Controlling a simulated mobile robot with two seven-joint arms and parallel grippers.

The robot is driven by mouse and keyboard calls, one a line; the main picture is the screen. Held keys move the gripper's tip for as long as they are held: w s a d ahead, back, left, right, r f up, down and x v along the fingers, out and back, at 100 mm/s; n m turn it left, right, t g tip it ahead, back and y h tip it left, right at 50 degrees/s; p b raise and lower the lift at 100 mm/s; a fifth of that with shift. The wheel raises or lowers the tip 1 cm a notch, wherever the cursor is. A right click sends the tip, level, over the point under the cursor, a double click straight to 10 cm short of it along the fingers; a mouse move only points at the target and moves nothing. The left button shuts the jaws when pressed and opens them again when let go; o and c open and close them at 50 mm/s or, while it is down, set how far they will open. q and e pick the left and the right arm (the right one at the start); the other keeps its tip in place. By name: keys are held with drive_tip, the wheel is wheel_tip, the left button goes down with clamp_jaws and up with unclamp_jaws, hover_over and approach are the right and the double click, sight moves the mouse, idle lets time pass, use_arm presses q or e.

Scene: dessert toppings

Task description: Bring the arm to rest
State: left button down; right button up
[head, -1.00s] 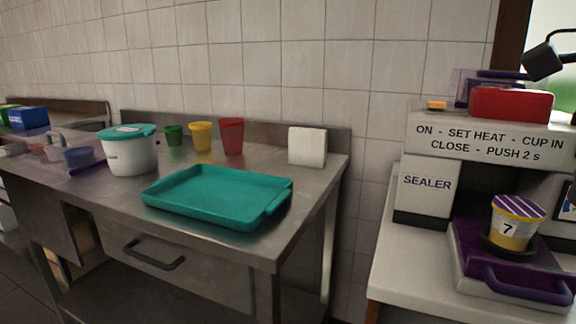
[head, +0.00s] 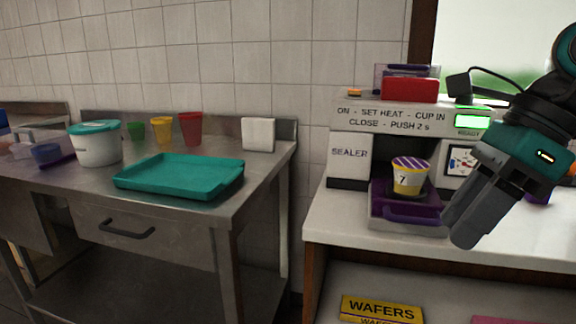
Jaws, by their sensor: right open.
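My right gripper (head: 468,222) shows at the right of the head view, on an arm that comes in from the right edge. Its grey fingers point down and to the left, and nothing shows between them. It appears in front of the right part of the sealer (head: 350,152) and the white counter. A yellow cup (head: 409,181) marked 7, with a purple-striped lid, stands upright in the sealer's purple drawer (head: 412,211). The gripper looks apart from the cup, to its right. My left gripper is not in view.
The sealer's green READY display (head: 472,122) is lit. On the steel table at left are a teal tray (head: 180,189), a teal-lidded tub (head: 95,150), green, yellow and red cups (head: 190,128), and a white block (head: 258,134). A yellow WAFERS box (head: 381,309) lies below the counter (head: 330,215).

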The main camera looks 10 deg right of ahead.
drive_tip(key=w+a+f+m+t+y, duration=0.25)
drive_tip(key=w+f+m+t, duration=0.4)
drive_tip(key=m, duration=0.65)
drive_tip(key=w+a+f+m+t+y, duration=0.1)
drive_tip(key=w+f+m+t+y, duration=0.3)
drive_tip(key=f+m+t, duration=0.7)
drive_tip(key=s+a+f+m+g+h, duration=0.3)
drive_tip(key=s+f+m, duration=0.1)
drive_tip(key=f+m, duration=0.3)
drive_tip(key=s+a+f+m+g+h, duration=0.2)
drive_tip(key=s+a+f+m+h, duration=0.1)
drive_tip(key=f+m, duration=0.4)
drive_tip(key=s+a+f+m+g+h, duration=0.35)
drive_tip(key=f+m, duration=0.25)
drive_tip(key=f, duration=0.2)
use_arm(q)
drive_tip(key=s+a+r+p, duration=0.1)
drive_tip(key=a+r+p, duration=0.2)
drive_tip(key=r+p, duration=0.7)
drive_tip(key=p, duration=0.5)
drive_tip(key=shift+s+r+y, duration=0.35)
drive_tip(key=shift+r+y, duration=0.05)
use_arm(e)
wheel_tip(320, 180, up, 9)
drive_tip(key=s+d, duration=0.2)
drive_tip(key=shift+s+d+r+m, duration=0.2)
drive_tip(key=shift+d+m, duration=0.1)
drive_tip(key=shift+d, duration=0.1)
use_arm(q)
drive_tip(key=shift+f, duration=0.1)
